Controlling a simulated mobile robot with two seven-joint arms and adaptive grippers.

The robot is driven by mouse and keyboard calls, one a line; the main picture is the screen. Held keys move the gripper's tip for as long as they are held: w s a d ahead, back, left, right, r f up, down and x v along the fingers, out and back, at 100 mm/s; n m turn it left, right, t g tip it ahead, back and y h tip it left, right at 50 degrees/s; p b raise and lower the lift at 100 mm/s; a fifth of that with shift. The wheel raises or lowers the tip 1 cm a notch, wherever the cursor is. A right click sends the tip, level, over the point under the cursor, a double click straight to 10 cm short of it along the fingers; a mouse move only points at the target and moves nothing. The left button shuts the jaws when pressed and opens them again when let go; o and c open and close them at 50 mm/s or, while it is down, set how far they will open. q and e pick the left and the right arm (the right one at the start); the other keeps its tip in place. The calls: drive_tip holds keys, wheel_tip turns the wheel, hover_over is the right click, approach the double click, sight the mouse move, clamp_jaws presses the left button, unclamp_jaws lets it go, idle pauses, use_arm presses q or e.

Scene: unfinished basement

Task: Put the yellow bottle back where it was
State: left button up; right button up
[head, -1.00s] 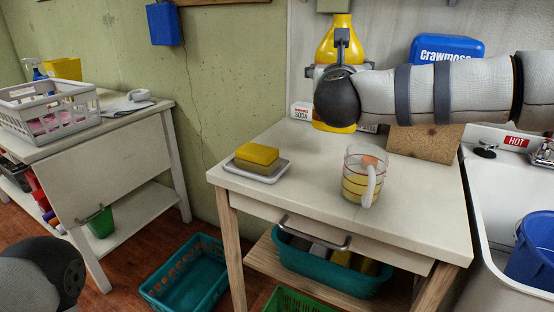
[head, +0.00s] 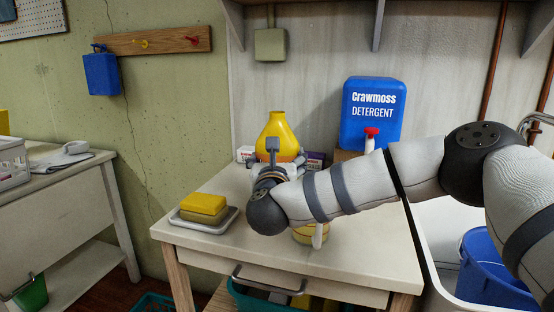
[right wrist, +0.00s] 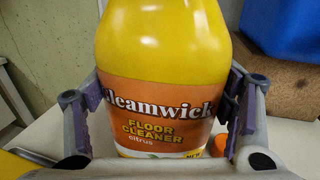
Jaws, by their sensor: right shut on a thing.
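The yellow bottle (head: 277,130) is upright over the back of the white table (head: 365,230). Its orange label reads "Gleamwick floor cleaner citrus" in the right wrist view (right wrist: 160,45). My right gripper (head: 276,165) is shut around the bottle, with a finger on each side of it. The gripper hides the bottle's lower part in the head view, so I cannot tell whether its base touches the table. My left gripper is out of view.
A measuring cup (head: 309,236) stands partly hidden behind my right arm. A yellow sponge (head: 203,204) lies on a tray at the left. Small boxes (head: 245,153) flank the bottle. A blue detergent container (head: 371,112) stands behind on the right, by a sink.

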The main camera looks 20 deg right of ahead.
drive_tip(key=o, duration=1.6)
drive_tip(key=shift+f, duration=0.1)
drive_tip(key=shift+c, duration=0.2)
drive_tip(key=shift+o, duration=1.1)
drive_tip(key=v, duration=1.2)
